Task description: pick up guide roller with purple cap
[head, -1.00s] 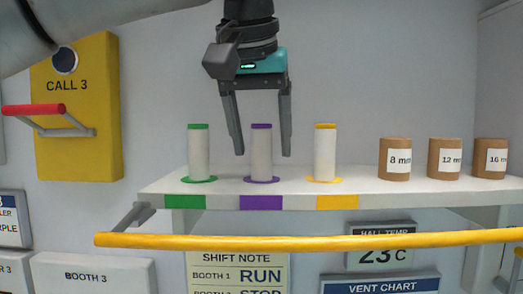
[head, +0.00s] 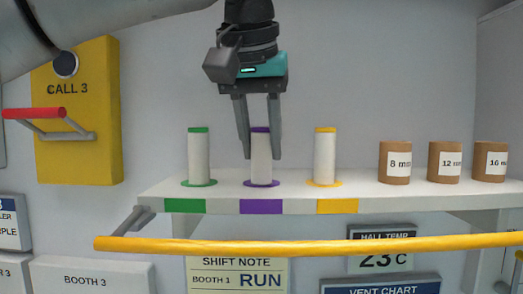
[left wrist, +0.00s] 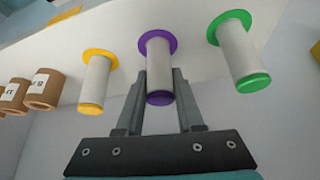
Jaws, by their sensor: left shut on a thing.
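The guide roller with the purple cap (head: 261,161) is a white cylinder standing upright on the shelf, on a purple ring. My left gripper (head: 261,156) comes down from above with a finger on each side of it and is shut on it. In the left wrist view the roller (left wrist: 158,70) sits between the fingers (left wrist: 160,80), its purple cap toward the gripper's palm. The roller's foot is still at its purple ring. My right gripper is not in view.
A green-capped roller (head: 198,157) stands to the left and a yellow-capped one (head: 325,156) to the right. Brown cores (head: 395,161) stand farther right on the white shelf (head: 365,187). A yellow rail (head: 310,243) runs in front of the shelf, below its edge.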

